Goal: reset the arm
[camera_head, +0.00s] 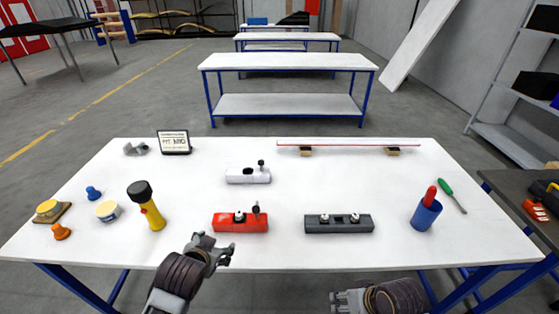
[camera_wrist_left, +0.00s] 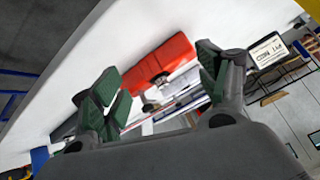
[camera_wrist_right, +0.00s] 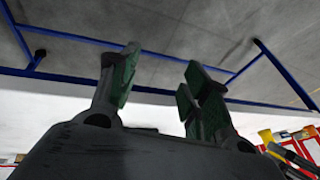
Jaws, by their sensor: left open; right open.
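My left gripper (camera_head: 212,248) is over the front edge of the white table, a little left of and in front of the red block (camera_head: 240,221). Its fingers (camera_wrist_left: 160,85) stand apart and empty in the left wrist view, with the red block (camera_wrist_left: 152,75) beyond them. My right gripper (camera_head: 345,300) is low at the front edge, below the dark grey block (camera_head: 338,224), and partly cut off by the frame. In the right wrist view its fingers (camera_wrist_right: 155,85) are apart with nothing between them.
The white table (camera_head: 300,255) carries a white block (camera_head: 248,176), a yellow flashlight (camera_head: 150,208), a blue cup (camera_head: 425,215), a green screwdriver (camera_head: 452,196), a small sign (camera_head: 174,142) and a long bar (camera_head: 348,144) at the back. The front strip between the grippers is clear.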

